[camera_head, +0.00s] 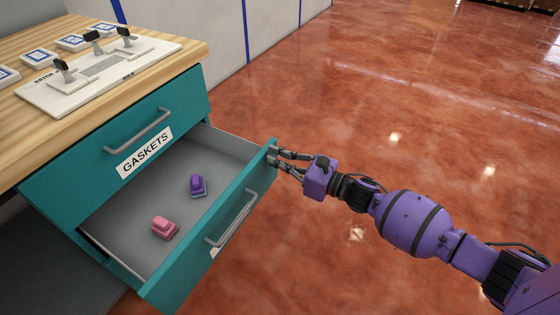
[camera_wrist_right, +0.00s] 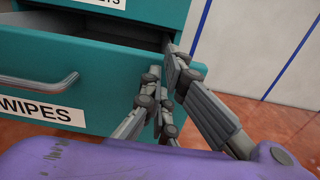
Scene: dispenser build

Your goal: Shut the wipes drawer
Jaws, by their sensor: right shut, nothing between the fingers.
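The wipes drawer (camera_head: 188,277) is the lower teal drawer and stands pulled well out, with its grey inside showing. A purple item (camera_head: 198,185) and a pink item (camera_head: 165,227) lie on its floor. In the right wrist view, the drawer front (camera_wrist_right: 100,95) shows its handle (camera_wrist_right: 40,92) and a WIPES label (camera_wrist_right: 38,110). My right gripper (camera_head: 275,156) is shut and empty, at the right end of the drawer front near its top corner. Its fingers (camera_wrist_right: 168,75) also show in the right wrist view; I cannot tell whether they touch the panel. My left gripper is out of view.
Above is the gaskets drawer (camera_head: 85,160), shut, with its own handle (camera_head: 138,130). A wooden worktop (camera_head: 185,50) carries a white fixture (camera_head: 100,75) and several small labelled blocks. The red floor (camera_head: 400,100) to the right is clear. A pale wall (camera_head: 210,30) stands behind.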

